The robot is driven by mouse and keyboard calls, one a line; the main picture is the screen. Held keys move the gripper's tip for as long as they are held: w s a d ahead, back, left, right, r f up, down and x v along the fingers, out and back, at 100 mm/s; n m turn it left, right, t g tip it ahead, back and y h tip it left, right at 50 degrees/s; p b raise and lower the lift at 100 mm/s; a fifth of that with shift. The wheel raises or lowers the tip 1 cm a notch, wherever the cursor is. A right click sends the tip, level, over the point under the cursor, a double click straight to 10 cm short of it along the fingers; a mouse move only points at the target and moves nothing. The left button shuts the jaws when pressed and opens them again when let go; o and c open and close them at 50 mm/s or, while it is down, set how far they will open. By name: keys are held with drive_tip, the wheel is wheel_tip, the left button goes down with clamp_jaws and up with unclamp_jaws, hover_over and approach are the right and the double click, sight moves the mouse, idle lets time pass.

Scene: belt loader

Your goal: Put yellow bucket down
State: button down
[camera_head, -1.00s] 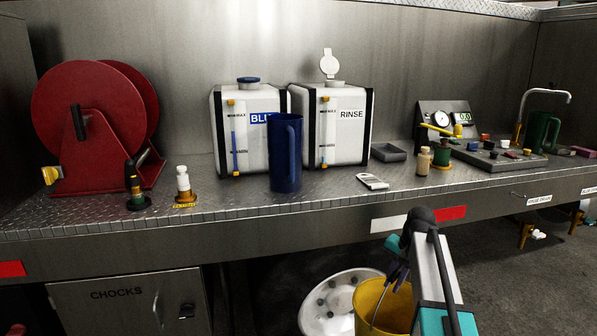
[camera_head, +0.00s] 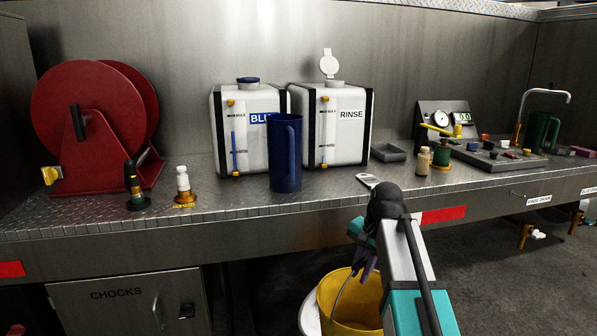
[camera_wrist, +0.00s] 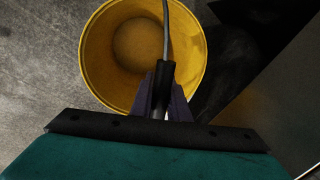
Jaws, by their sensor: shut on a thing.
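The yellow bucket (camera_head: 343,311) hangs below the bench's front edge in the head view, partly hidden by my arm and cut by the lower picture edge. In the wrist view the bucket (camera_wrist: 92,58) is seen from above and looks empty. My gripper (camera_wrist: 163,95) is shut on the bucket's wire handle with its dark grip. In the head view my gripper (camera_head: 367,262) is over the bucket's rim. I cannot tell whether the bucket's base touches the floor.
A white wheel-like object (camera_head: 307,318) is mostly hidden behind the bucket. The steel bench (camera_head: 330,203) with its front edge is close behind my arm. A blue jug (camera_head: 286,155) stands on it. Grey floor (camera_head: 510,270) shows clear to the right.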

sight(364, 262)
drive_tip(key=r+p, duration=0.1)
drive_tip(key=p, duration=0.1)
drive_tip(key=s+r+p, duration=0.1)
drive_tip(key=p, duration=0.1)
drive_tip(key=s+r+p, duration=0.1)
drive_tip(key=p, duration=0.1)
drive_tip(key=shift+r, duration=0.35)
wheel_tip(364, 262, up, 8)
drive_tip(key=n+p, duration=0.3)
drive_tip(key=p, duration=1)
drive_tip(key=shift+f+g, duration=0.2)
drive_tip(key=shift+g, duration=0.1)
drive_tip(key=shift+p, duration=0.35)
drive_tip(key=shift+w+n, duration=0.1)
drive_tip(key=shift+n, duration=0.2)
drive_tip(key=shift+w+a+f, duration=0.1)
drive_tip(key=shift+w, duration=0.2)
drive_tip(key=n, duration=0.3)
drive_tip(key=shift+w+n+g, duration=0.1)
drive_tip(key=shift+n+g, duration=0.2)
drive_tip(key=shift+g, duration=0.1)
drive_tip(key=n, duration=0.4)
drive_tip(key=shift+n+g, duration=0.3)
drive_tip(key=shift+g, duration=0.1)
drive_tip(key=shift+s+n, duration=0.25)
drive_tip(key=shift+n, duration=0.55)
drive_tip(key=shift+s+n, duration=0.25)
drive_tip(key=shift+n, duration=0.55)
